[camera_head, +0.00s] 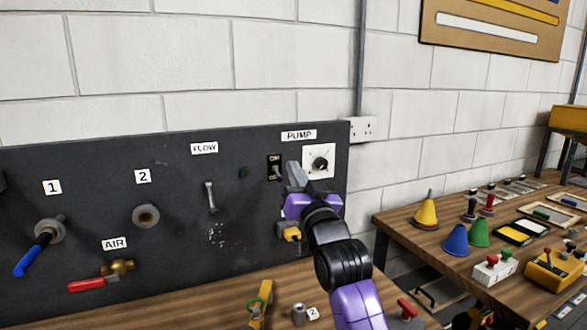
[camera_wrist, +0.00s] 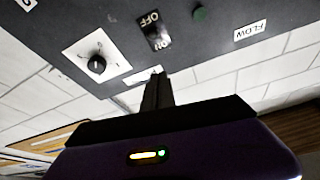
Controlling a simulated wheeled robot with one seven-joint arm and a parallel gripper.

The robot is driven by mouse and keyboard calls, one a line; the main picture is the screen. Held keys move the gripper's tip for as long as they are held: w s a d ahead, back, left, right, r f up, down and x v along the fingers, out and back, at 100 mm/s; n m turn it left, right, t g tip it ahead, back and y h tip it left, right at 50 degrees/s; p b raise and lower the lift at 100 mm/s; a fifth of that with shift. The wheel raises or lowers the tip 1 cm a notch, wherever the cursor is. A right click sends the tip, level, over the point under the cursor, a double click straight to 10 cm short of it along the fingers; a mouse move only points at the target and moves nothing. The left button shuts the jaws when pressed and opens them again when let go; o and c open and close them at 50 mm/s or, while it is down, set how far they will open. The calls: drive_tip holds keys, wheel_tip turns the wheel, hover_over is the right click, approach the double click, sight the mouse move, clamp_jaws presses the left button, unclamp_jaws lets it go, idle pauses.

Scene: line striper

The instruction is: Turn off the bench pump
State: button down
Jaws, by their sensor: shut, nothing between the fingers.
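The black pump switch plate (camera_head: 274,168) is on the dark panel, marked ON at the top and OFF at the bottom. A small lever shows on it, but its position is too small to tell. The PUMP label (camera_head: 298,135) is above and to the right. In the wrist view the switch (camera_wrist: 155,32) appears upside down, just beyond my fingertips. My gripper (camera_head: 294,168) is shut and empty, in front of the panel just right of the switch. In the wrist view its fingers (camera_wrist: 157,73) overlap the PUMP label's edge (camera_wrist: 142,76); contact with the panel cannot be told.
A black knob on a white plate (camera_head: 319,162) is right of the switch. A green lamp (camera_head: 244,172) and the FLOW lever (camera_head: 210,196) are to the left. The red AIR handle (camera_head: 93,284) and blue handle (camera_head: 33,256) are farther left. A cluttered bench (camera_head: 395,217) stands at right.

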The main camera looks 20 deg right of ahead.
drive_tip(key=s+f+b, duration=0.1)
drive_tip(key=s+f, duration=0.3)
drive_tip(key=f, duration=0.3)
drive_tip(key=shift+s+a, duration=0.2)
drive_tip(key=shift+a, duration=0.1)
